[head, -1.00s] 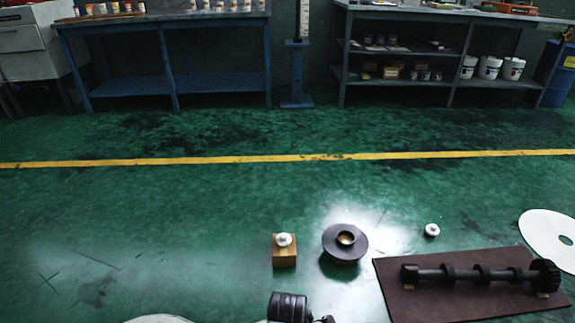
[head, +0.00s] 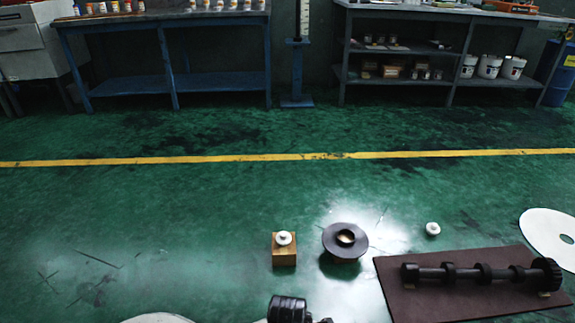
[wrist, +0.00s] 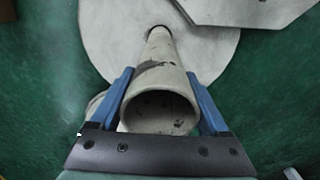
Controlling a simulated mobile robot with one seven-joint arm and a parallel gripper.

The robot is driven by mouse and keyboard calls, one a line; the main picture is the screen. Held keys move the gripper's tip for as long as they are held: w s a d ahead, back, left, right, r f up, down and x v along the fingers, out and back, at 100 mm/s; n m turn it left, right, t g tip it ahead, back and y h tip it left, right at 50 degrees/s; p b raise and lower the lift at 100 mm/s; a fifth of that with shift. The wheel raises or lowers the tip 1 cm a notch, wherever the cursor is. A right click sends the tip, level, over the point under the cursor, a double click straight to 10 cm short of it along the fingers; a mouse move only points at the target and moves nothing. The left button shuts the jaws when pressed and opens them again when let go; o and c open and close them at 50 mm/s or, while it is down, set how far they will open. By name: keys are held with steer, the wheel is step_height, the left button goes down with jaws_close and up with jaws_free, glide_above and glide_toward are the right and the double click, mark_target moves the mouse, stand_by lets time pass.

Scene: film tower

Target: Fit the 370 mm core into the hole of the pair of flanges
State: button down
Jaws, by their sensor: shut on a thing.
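The core is a pale grey hollow tube (wrist: 160,77) in the wrist view, its wide open mouth facing the camera. My gripper (wrist: 163,85) is shut on it, one blue finger on each side. The tube narrows away to its far end, which lies over a large pale round disc (wrist: 215,62), seemingly a flange. I cannot tell whether that end is in the disc's hole, touching it or above it. A second flange beneath cannot be made out. The head view shows neither the core nor my gripper's fingers.
In the head view, a dark flanged ring (head: 333,251), a wooden block (head: 284,256) with a white knob, and a brown mat (head: 408,304) under a black shaft (head: 465,273) lie ahead. A white holed disc (head: 538,227) lies right. Another pale plate (wrist: 225,12) shows in the wrist view.

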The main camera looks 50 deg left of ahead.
steer(key=shift+f, duration=0.1)
jaws_free()
step_height(320, 180, up, 13)
steer(key=p, duration=0.7)
steer(key=shift+p, duration=0.3)
